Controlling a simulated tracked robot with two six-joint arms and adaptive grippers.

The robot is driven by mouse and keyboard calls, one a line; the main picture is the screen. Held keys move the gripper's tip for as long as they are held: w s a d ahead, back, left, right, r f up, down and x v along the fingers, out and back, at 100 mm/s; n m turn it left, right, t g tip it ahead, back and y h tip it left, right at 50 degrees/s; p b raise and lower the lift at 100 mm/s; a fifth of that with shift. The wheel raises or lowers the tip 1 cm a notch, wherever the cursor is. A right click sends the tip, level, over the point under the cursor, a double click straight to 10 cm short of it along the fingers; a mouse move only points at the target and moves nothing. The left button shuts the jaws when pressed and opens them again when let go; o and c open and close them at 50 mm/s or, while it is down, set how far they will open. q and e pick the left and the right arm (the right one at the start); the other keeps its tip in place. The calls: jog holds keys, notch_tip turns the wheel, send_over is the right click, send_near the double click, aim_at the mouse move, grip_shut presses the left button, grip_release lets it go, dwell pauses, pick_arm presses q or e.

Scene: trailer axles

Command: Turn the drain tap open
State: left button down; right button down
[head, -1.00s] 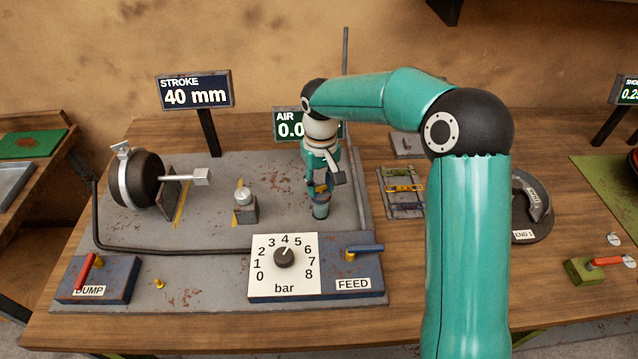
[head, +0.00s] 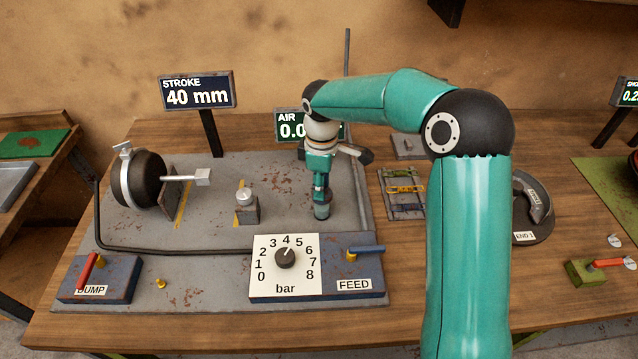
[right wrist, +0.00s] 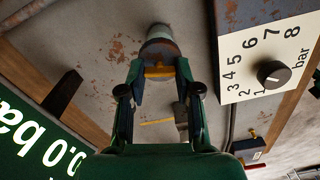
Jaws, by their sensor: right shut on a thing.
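The drain tap shows as a small yellow-orange handle (right wrist: 160,72) on top of a short grey-blue cylinder (head: 321,211), which stands on the grey plate under my right gripper. My right gripper (head: 320,186) points straight down over it. In the right wrist view the two fingertips (right wrist: 159,75) are shut on the tap handle, one on each side. In the head view the fingers hide the handle. My left gripper is not in view.
The AIR display (head: 290,125) stands behind my right wrist, partly hidden. A pressure dial (head: 285,258), the FEED lever (head: 366,249) and the DUMP lever (head: 88,268) are at the front. A black round chamber with a rod (head: 186,178) is at the left.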

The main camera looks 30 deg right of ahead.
jog(key=shift+w+d+r+n, duration=0.1)
jog(key=shift+n, duration=0.7)
jog(key=shift+w+r+n, duration=0.1)
jog(key=shift+n, duration=0.7)
jog(key=c, duration=0.8)
grip_release()
jog(key=shift+c, duration=0.2)
jog(key=shift+o, duration=0.2)
jog(key=shift+f, duration=0.1)
jog(key=shift+s, duration=0.1)
notch_tip(320, 180, up, 12)
jog(key=shift+f, duration=0.1)
